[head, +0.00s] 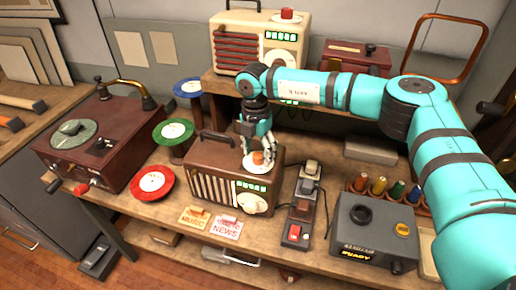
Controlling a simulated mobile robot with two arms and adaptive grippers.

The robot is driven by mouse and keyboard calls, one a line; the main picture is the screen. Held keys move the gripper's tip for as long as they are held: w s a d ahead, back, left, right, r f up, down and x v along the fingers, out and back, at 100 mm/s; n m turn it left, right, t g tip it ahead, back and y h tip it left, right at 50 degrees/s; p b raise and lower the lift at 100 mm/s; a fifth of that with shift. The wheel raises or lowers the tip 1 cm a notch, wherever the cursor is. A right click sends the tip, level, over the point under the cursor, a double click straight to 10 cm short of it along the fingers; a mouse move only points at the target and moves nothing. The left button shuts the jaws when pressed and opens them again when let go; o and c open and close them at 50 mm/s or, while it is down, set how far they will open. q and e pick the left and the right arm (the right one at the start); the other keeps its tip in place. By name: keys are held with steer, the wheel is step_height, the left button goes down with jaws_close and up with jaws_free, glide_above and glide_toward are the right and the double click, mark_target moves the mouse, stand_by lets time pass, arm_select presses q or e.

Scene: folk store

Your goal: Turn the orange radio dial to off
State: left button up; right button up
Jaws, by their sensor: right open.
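The brown radio (214,168) stands on the wooden workbench, with a handle, a slatted front, a lit green display and a round cream dial (254,204) on its front. A small orange dial (259,158) sits on its top right. My right gripper (259,152) points down over the orange dial, its fingers open on either side of it. I cannot tell whether the fingers touch the dial. The gripper hides part of the dial and the radio's top. My left gripper is not in view.
A cream radio (247,25) with a red top knob (287,14) stands on the raised shelf behind. A record player (100,140) and coloured discs are on the left. A switch strip (301,212) and a grey box (372,232) stand on the right.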

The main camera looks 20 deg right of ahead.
steer(key=shift+f, duration=0.35)
jaws_close()
